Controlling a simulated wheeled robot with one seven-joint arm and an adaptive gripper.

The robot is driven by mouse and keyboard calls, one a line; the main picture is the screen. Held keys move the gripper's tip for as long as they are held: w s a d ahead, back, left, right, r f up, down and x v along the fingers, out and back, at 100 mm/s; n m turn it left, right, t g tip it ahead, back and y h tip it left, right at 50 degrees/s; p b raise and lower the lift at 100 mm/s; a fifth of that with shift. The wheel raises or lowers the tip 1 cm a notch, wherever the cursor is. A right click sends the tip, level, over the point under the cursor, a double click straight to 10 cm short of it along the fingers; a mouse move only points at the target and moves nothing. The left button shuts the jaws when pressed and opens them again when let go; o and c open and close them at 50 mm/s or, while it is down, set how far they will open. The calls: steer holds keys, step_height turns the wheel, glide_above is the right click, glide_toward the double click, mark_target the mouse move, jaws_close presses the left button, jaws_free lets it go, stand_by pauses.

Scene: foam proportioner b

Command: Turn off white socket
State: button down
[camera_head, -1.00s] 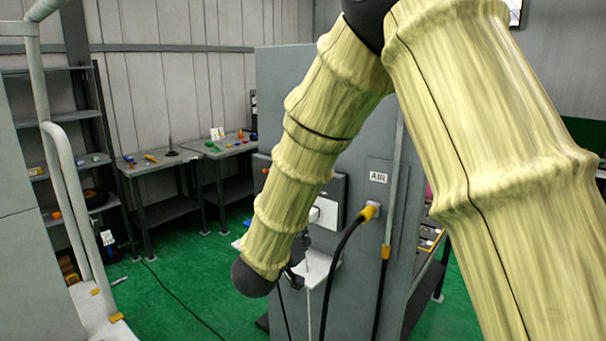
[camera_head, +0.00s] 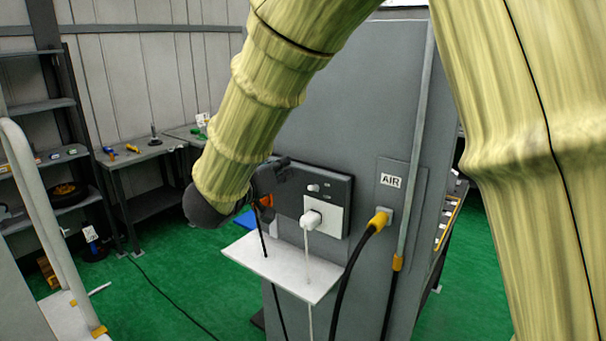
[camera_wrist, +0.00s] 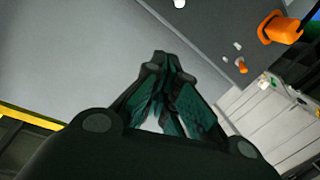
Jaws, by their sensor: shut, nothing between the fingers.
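The white socket (camera_head: 334,213) is a square white plate on the right part of a black panel, on the grey cabinet's face. A white plug with a white cable sits in it. A small white knob (camera_head: 313,188) and dark details are above it on the panel. My gripper (camera_head: 284,165) is at the panel's upper left edge, left of the socket; I cannot tell whether it touches. In the wrist view my gripper (camera_wrist: 162,62) has its fingers together and empty, in front of a grey surface. The socket is not clearly identifiable there.
A white shelf (camera_head: 275,268) juts out below the socket. A yellow connector (camera_head: 380,219) with a black hose is right of it, by the AIR label (camera_head: 391,181). An orange part (camera_wrist: 281,27) shows in the wrist view. A pale railing (camera_head: 45,200) stands at the left.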

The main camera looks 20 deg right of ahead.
steer(key=w+f, duration=0.1)
steer(key=w, duration=0.1)
steer(key=p, duration=0.3)
glide_above(312, 188)
steer(key=w+a, duration=0.2)
steer(key=w, duration=0.1)
steer(key=f, duration=0.1)
steer(key=s+f+p, duration=0.1)
steer(key=shift+s+d+f, duration=0.1)
steer(key=shift+d+f, duration=0.05)
steer(key=shift+f, duration=0.2)
steer(key=shift+s+f, duration=0.25)
steer(key=shift+f, duration=0.25)
steer(key=shift+s+f, duration=0.15)
steer(key=shift+f, duration=0.05)
